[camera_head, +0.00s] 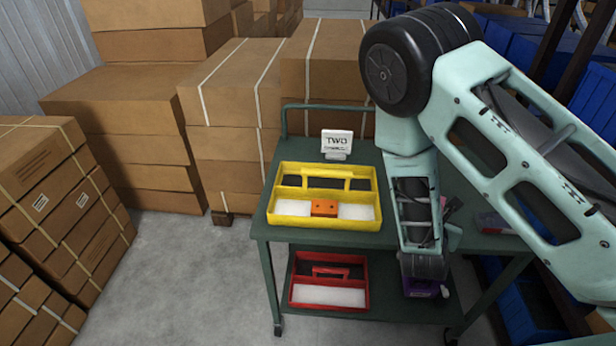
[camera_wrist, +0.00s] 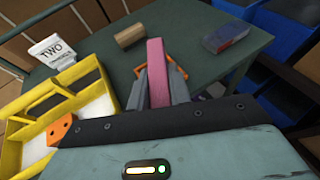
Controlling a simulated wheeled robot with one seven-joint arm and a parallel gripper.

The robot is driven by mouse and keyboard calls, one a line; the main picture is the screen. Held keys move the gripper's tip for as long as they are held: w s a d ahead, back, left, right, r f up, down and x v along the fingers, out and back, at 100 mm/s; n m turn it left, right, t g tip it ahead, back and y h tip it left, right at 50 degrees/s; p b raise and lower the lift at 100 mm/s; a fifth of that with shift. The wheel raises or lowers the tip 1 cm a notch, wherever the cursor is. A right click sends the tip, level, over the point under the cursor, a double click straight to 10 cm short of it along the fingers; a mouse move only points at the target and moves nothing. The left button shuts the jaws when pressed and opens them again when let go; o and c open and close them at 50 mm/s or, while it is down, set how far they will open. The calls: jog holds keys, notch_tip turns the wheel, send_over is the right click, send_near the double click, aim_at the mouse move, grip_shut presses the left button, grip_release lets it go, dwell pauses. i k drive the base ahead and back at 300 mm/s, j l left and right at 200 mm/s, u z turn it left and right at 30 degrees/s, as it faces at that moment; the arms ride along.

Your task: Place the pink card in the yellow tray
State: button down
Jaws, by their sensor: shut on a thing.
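The pink card (camera_wrist: 156,72) stands on edge between the fingers of my gripper (camera_wrist: 160,82) in the wrist view. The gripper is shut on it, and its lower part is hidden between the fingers. The yellow tray (camera_head: 288,207) sits on the green table at the left of my arm in the head view. It has a central handle and white-bottomed compartments. In the wrist view the tray (camera_wrist: 12,127) is to the left of the gripper, apart from the card. In the head view my arm hides most of the gripper and the card.
An orange block (camera_head: 325,207) is in the tray's front compartment. A white "TWO" sign (camera_head: 337,142) stands behind the tray. A tan block (camera_wrist: 130,37) and a purple-and-red box (camera_wrist: 226,37) lie on the table (camera_wrist: 195,17). A red tray (camera_head: 328,307) is on the lower shelf.

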aim_at(326, 185)
jog(key=i+j+u, duration=0.15)
jog(key=i+u, duration=0.25)
jog(key=i+j+u, duration=0.1)
jog(key=u, duration=0.25)
jog(key=i+u, duration=0.4)
